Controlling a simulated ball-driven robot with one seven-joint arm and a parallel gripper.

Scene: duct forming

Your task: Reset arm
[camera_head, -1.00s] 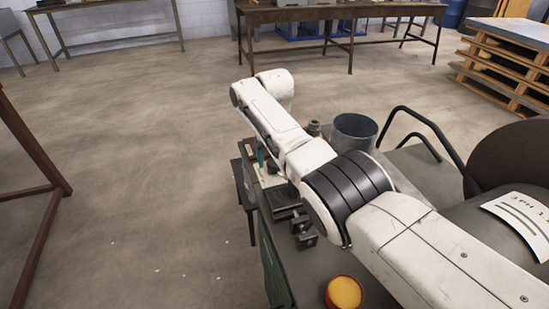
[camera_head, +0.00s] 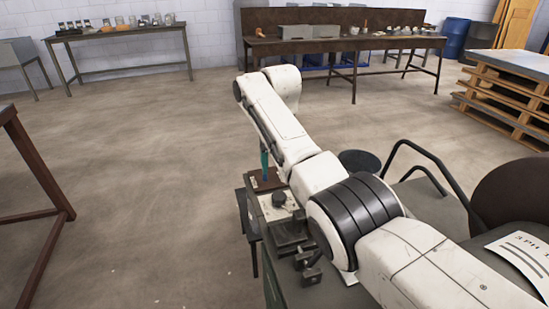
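My white arm with a black banded joint reaches from the lower right toward the upper middle of the head view, above a grey-green workbench. The arm's far end bends away near the top middle. My gripper cannot be made out; the arm's own links hide it or it lies out of sight.
The workbench (camera_head: 330,291) below my arm carries small metal clamps (camera_head: 308,266) and a teal-handled tool (camera_head: 264,158). A curved black handle (camera_head: 420,152) stands at right. Stacked pallets (camera_head: 505,97), a brown table (camera_head: 345,43) and a jar-topped table (camera_head: 125,32) stand behind.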

